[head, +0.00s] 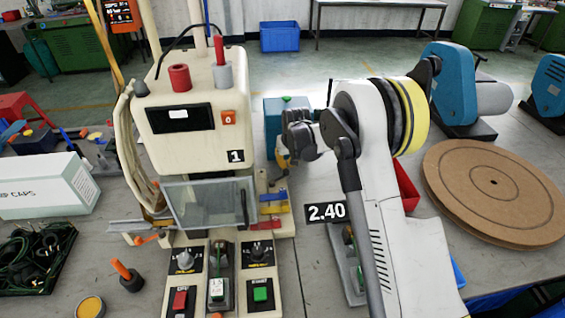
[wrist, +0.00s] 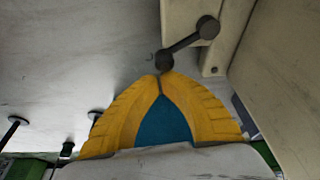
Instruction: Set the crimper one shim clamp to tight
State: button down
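Crimper one (head: 195,130) is the cream machine marked 1, left of centre in the head view. My gripper (head: 281,163) is at its right side, mostly hidden behind dark arm parts. In the wrist view my gripper's yellow fingers (wrist: 159,80) meet at the tips, with nothing visible between them. A dark lever with round ends (wrist: 188,42), which looks like the shim clamp handle, sits on a cream block just beyond the tips. It slants from lower left to upper right. Its lower ball is at the fingertips; I cannot tell whether they touch. The clamp's setting is not readable.
A clear guard (head: 208,204) and control panels with knobs (head: 262,250) are at the crimper's front. Cream machine walls (wrist: 285,80) stand close on the right in the wrist view. A round brown board (head: 493,185) lies on the bench at right.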

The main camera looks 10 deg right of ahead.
jog(key=s+m, duration=0.1)
jog(key=s+d+m+h, duration=0.1)
jog(key=m, duration=0.2)
jog(key=shift+s+d+h, duration=0.3)
jog(key=shift+s+d, duration=0.25)
jog(key=shift+s, duration=0.25)
jog(key=shift+r, duration=0.1)
jog(key=d+v, duration=0.1)
jog(key=v, duration=1)
jog(key=shift+s+a+r, duration=0.2)
jog(key=shift+a+r, duration=0.2)
jog(key=shift+a, duration=0.1)
